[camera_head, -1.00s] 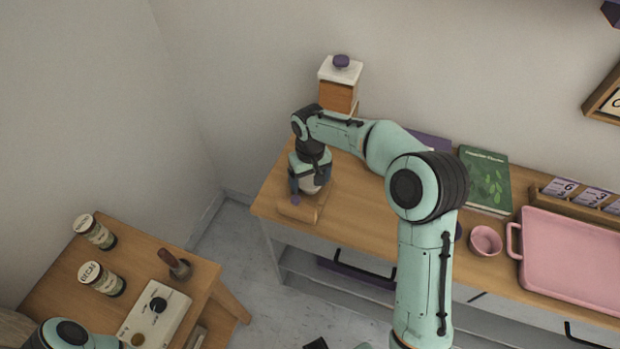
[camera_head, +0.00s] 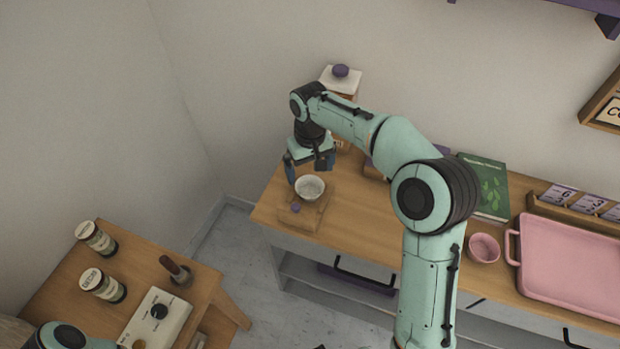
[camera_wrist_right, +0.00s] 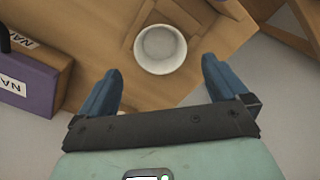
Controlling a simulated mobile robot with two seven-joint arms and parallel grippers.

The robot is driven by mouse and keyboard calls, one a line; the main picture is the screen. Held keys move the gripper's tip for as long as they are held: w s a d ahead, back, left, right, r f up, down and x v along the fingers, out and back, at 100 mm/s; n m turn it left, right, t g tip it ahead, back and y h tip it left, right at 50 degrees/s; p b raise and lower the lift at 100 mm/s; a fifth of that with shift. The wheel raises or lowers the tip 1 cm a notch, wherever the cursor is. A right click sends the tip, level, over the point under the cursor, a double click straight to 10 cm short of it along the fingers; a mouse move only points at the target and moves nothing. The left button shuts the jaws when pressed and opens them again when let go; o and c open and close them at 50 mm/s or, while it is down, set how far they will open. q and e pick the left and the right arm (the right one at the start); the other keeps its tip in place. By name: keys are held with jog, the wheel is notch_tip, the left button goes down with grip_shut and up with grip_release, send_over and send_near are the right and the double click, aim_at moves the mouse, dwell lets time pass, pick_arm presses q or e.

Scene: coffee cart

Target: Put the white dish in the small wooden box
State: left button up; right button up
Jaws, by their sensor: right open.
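The white dish (camera_head: 310,188) is a small round bowl, upright at the back part of the small wooden box (camera_head: 304,222) near the counter's left end. The dish (camera_wrist_right: 160,49) hides much of the box (camera_wrist_right: 178,12) in the wrist view, so I cannot tell whether it sits down inside or on the rim. My right gripper (camera_head: 309,167) is open and empty just above and behind the dish. In the wrist view its blue fingers (camera_wrist_right: 162,70) are apart, with the dish beyond their tips. My left gripper is out of view.
A purple knob (camera_head: 296,208) shows at the box's front. A green book (camera_head: 488,185), pink cup (camera_head: 484,248) and pink tray (camera_head: 572,268) lie to the right. A purple box (camera_wrist_right: 25,82) shows in the wrist view.

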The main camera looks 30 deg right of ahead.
notch_tip(320, 180, up, 4)
jog(key=shift+r, duration=0.1)
dwell(0.6)
